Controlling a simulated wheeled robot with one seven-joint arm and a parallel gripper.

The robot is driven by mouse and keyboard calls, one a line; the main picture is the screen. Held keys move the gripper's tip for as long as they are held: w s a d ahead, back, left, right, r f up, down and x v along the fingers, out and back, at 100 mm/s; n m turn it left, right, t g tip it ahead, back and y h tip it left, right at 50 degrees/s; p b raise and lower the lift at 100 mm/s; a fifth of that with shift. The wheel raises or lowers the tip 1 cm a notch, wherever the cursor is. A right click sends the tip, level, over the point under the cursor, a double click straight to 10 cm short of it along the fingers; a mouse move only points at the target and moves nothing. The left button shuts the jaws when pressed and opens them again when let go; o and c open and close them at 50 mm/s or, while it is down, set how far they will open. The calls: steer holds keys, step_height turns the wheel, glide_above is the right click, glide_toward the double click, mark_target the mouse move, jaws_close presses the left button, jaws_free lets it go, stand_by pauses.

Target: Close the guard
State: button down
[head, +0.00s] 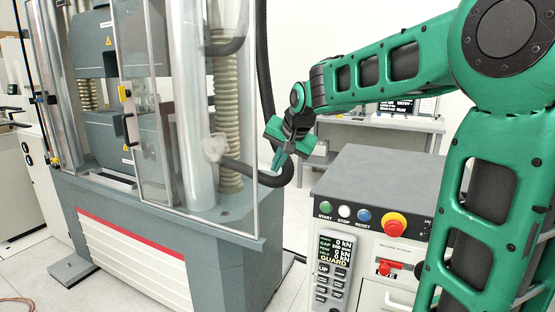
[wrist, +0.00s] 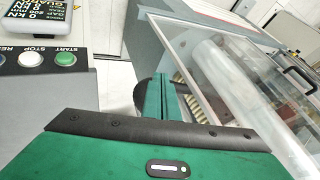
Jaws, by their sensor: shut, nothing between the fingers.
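The guard is a clear panel in a pale metal frame on the front of the testing machine (head: 160,215). In the head view the guard (head: 155,165) stands to the right of the grey grips (head: 95,55), whose left part is uncovered. Its black handle (head: 128,130) is on its left edge, beside a yellow part (head: 125,92). My gripper (head: 284,158) is shut and empty, right of the machine and apart from the handle. In the wrist view my fingers (wrist: 158,82) are together, and the clear guard (wrist: 225,70) and a black handle (wrist: 298,72) lie to the right.
The control cabinet (head: 385,180) stands right of the machine with start, stop and reset buttons, a red emergency knob (head: 394,225) and a handset (head: 330,270) showing "GUARD". A black hose (head: 262,175) hangs near my gripper. A desk with a monitor (head: 395,106) is behind.

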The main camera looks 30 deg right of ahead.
steer(key=w+a+f, duration=0.2)
steer(key=w+f, duration=0.1)
steer(key=w, duration=0.2)
steer(key=shift+w+a, duration=0.25)
steer(key=shift+w, duration=0.1)
